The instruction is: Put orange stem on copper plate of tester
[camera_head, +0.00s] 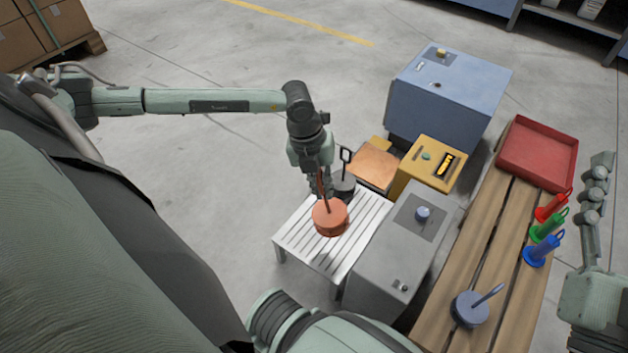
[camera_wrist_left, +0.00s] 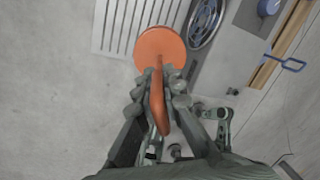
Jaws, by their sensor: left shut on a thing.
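The orange stem has a round, thick disc base (camera_head: 330,217) and a thin upright handle. My left gripper (camera_head: 322,186) is shut on the handle, with the disc below the fingers and over the white slatted stand (camera_head: 290,243). I cannot tell whether the disc touches the slats. In the left wrist view the orange disc (camera_wrist_left: 158,46) lies just beyond the fingertips and the handle runs between the fingers. The copper plate (camera_head: 373,166) is bare, beside the yellow tester box (camera_head: 428,160), beyond the stand. My right gripper (camera_head: 597,190) is at the right edge; its jaws are unclear.
A dark stem (camera_head: 344,187) with a loop handle stands close behind the orange one. A grey box (camera_head: 395,245) borders the stand on the right. A blue box (camera_head: 447,98) stands behind the tester. A wooden bench (camera_head: 485,235) holds a red tray (camera_head: 538,152) and several coloured stems.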

